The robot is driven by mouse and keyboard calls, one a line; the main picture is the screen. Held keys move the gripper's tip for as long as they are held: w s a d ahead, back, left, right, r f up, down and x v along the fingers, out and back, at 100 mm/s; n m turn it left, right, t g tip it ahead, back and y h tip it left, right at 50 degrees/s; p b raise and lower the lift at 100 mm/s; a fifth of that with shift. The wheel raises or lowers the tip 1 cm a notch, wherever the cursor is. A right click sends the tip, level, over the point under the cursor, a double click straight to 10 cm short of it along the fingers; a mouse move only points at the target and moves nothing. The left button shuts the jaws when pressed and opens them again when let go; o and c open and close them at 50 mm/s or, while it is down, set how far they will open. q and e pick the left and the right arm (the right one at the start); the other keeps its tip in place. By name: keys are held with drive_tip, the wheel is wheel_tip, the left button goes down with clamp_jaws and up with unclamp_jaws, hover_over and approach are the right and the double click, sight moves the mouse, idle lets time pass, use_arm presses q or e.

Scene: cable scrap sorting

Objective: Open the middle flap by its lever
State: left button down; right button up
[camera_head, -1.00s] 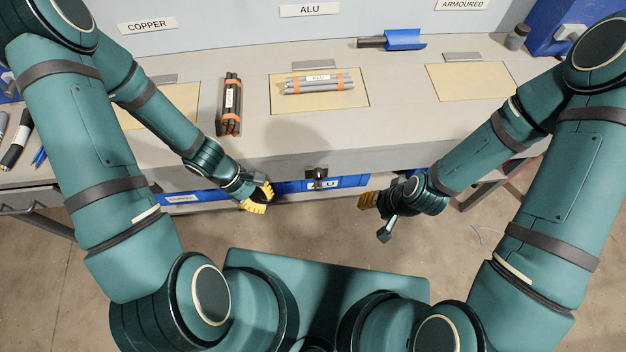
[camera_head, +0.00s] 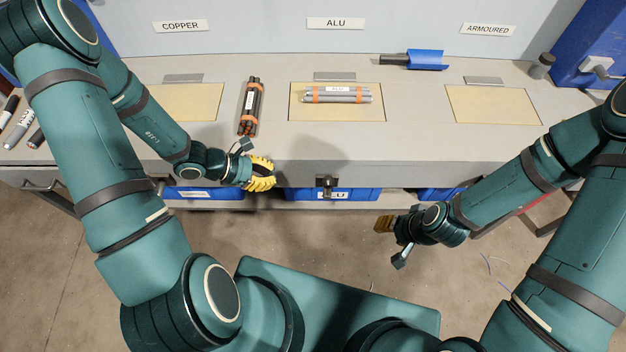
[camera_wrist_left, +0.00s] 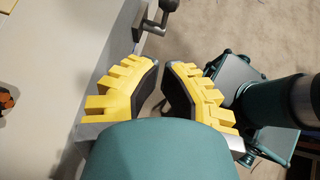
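The middle flap (camera_head: 380,113) is a pale yellow panel in the bench top below the ALU sign. A bundle of grey cable pieces (camera_head: 337,94) with orange bands and an ALU label lies on it. Its dark lever (camera_head: 326,187) sticks out from the bench front below the flap, and shows at the top of the left wrist view (camera_wrist_left: 167,8). My left gripper (camera_head: 272,174) is at the bench front, left of the lever and apart from it. Its yellow fingers (camera_wrist_left: 161,64) have a narrow gap between them, with nothing in it. My right gripper (camera_head: 380,224) hangs lower right of the lever; its finger gap is unclear.
A dark cable bundle (camera_head: 250,106) lies left of the middle flap. Other flaps sit left (camera_head: 190,102) and right (camera_head: 493,104). A blue scoop (camera_head: 428,60) lies at the back. Blue bins (camera_head: 362,194) stand under the bench. The floor before the lever is clear.

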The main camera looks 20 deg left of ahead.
sight(328, 185)
use_arm(q)
drive_tip(key=d+r+b+x, duration=0.1)
drive_tip(key=b+x, duration=0.1)
drive_tip(key=x, duration=1.1)
drive_tip(key=shift+w+r, duration=0.15)
drive_tip(key=shift+w, duration=0.15)
use_arm(e)
drive_tip(key=shift+s+a+f, duration=0.1)
drive_tip(key=shift+s+f, duration=0.1)
drive_tip(key=shift+f, duration=0.4)
drive_tip(key=shift+s+f, duration=0.2)
drive_tip(key=shift+f, duration=0.35)
use_arm(q)
drive_tip(key=shift+d, duration=0.1)
drive_tip(key=shift+w+d+r+y, duration=0.1)
drive_tip(key=shift+d+r+y, duration=0.05)
drive_tip(key=shift+d+y, duration=0.2)
use_arm(e)
drive_tip(key=shift+s+d+f, duration=0.1)
drive_tip(key=shift+s+d, duration=0.1)
drive_tip(key=shift+s, duration=0.6)
